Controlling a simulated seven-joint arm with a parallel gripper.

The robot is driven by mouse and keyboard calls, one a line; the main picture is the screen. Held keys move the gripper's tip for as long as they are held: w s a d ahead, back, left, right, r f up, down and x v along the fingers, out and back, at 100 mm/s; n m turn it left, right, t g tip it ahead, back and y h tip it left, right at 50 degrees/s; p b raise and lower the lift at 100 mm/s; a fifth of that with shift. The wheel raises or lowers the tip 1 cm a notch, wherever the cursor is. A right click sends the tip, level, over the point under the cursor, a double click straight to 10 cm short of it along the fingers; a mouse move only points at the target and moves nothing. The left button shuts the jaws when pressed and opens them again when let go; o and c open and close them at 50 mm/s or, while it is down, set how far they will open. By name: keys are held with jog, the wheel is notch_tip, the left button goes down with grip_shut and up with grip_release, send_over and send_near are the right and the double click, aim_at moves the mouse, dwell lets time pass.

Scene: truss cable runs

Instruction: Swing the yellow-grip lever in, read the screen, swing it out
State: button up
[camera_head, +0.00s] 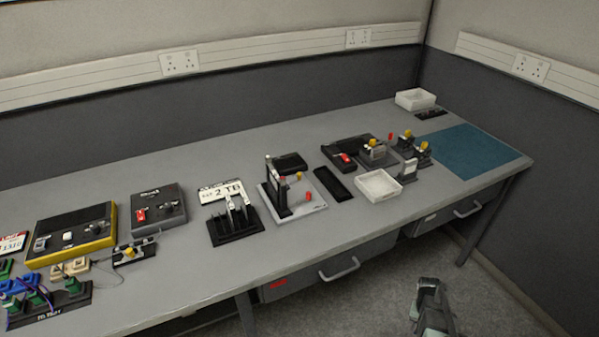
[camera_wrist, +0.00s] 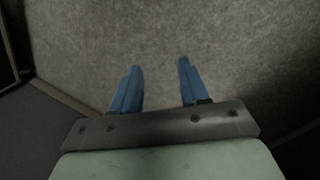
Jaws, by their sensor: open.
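Several devices on the bench carry yellow parts, and I cannot tell for sure which is the yellow-grip lever. A white-based stand (camera_head: 292,203) in the middle has a dark upright, a yellow knob (camera_head: 299,175) and red knobs. Yellow-topped devices also stand farther right, at the dark unit (camera_head: 377,153) and near the blue mat. Another yellow knob sits on a small black-based device (camera_head: 129,253) at the left. No lit screen can be read. My gripper (camera_wrist: 160,65) is open and empty over the floor, and its blue fingers point at carpet. It is apart from the bench.
The grey bench (camera_head: 330,220) runs along the wall. A white tray (camera_head: 378,186), a black rack (camera_head: 235,222), a yellow-edged box (camera_head: 72,235) and a grey switch box (camera_head: 158,208) stand on it. The blue mat (camera_head: 470,150) at the right is clear. Drawer handles (camera_head: 340,269) stick out below.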

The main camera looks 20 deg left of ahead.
jog(key=w+d+r+m+t+h, duration=0.1)
jog(key=w+d+r+t, duration=0.1)
jog(key=w+r, duration=0.7)
jog(key=w+d+r+m+t+h, duration=0.1)
jog(key=w+d+r, duration=0.3)
jog(key=w, duration=0.8)
jog(key=w+d+r+m+t+h, duration=0.1)
jog(key=w+r+t, duration=0.1)
jog(key=w+r, duration=0.75)
jog(key=w+d+r+t, duration=0.1)
jog(key=w+r, duration=0.5)
jog(key=r, duration=0.6)
jog(key=w+a+r+y, duration=0.1)
jog(key=w+a+r, duration=0.1)
jog(key=a+r, duration=0.5)
jog(key=w+a+r, duration=0.2)
jog(key=a, duration=0.9)
notch_tip(320, 180, up, 6)
jog(key=n+g+y, duration=0.4)
jog(key=n, duration=0.1)
send_over(299, 173)
notch_tip(299, 173, down, 13)
jog(key=shift+f, duration=0.1)
grip_shut()
